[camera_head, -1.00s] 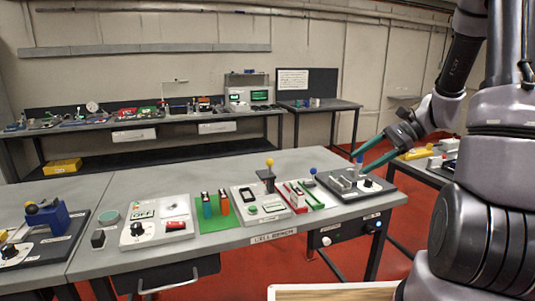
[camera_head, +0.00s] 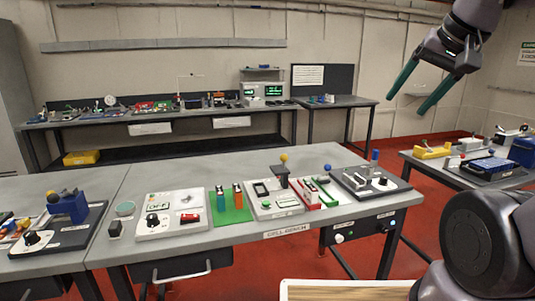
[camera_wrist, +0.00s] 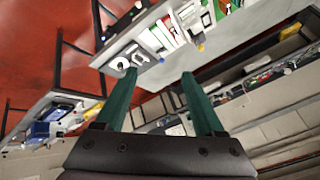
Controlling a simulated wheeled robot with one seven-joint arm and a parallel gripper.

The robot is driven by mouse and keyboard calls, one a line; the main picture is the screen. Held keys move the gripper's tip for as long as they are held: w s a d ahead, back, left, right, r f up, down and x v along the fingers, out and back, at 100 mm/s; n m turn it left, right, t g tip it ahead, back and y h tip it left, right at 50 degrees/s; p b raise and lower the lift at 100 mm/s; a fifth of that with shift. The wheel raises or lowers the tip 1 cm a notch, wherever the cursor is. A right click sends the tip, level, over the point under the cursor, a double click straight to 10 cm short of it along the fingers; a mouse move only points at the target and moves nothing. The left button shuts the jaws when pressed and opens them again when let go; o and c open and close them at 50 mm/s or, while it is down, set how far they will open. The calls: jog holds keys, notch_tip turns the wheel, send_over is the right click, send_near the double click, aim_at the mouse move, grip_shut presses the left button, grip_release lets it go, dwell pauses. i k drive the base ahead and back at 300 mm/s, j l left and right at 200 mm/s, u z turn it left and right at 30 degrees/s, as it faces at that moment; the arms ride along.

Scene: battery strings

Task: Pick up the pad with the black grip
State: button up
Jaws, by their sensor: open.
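My gripper (camera_head: 406,104) is open and empty, high in the air at the upper right, above and beyond the bench's right end. Its green fingers also show apart in the wrist view (camera_wrist: 158,74), with nothing between them. I cannot tell for sure whether either is the pad with the black grip. My gripper is far from both.
The middle bench (camera_head: 330,219) holds a white switch panel (camera_head: 170,225), a green mat (camera_head: 230,216) with two cylinders, a yellow-knobbed post (camera_head: 283,170) and a dark fixture board (camera_head: 400,187). A side table (camera_head: 445,173) stands right. Red floor lies between.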

aim_at(115, 230)
jog(key=u, duration=1.75)
